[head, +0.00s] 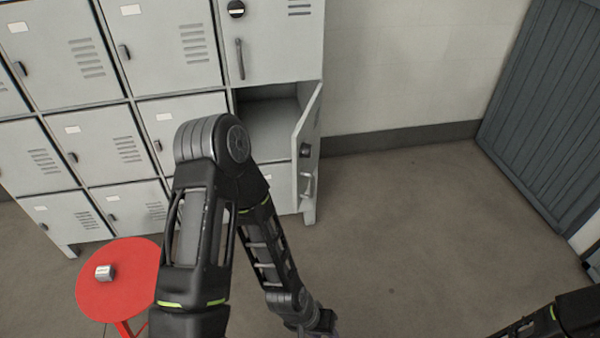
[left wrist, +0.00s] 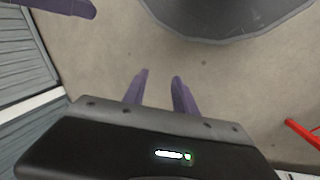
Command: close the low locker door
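The low locker door (head: 311,125) stands open in the head view, swung out from the right side of an open grey compartment (head: 268,125). A dark round lock and a metal handle (head: 307,186) show on it. My left arm rises in front of the lockers and bends down to the lower middle; its gripper is not clear there. In the left wrist view my left gripper (left wrist: 161,75) has two purple fingers apart, with only floor between them. Part of my right arm shows at the lower right of the head view; its gripper is not visible there.
A red round stool (head: 125,285) with a small silver object (head: 105,272) on it stands at the lower left. Other grey locker doors (head: 180,45) are shut. A dark slatted panel (head: 550,105) is at the right. The floor (head: 420,220) right of the lockers is clear.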

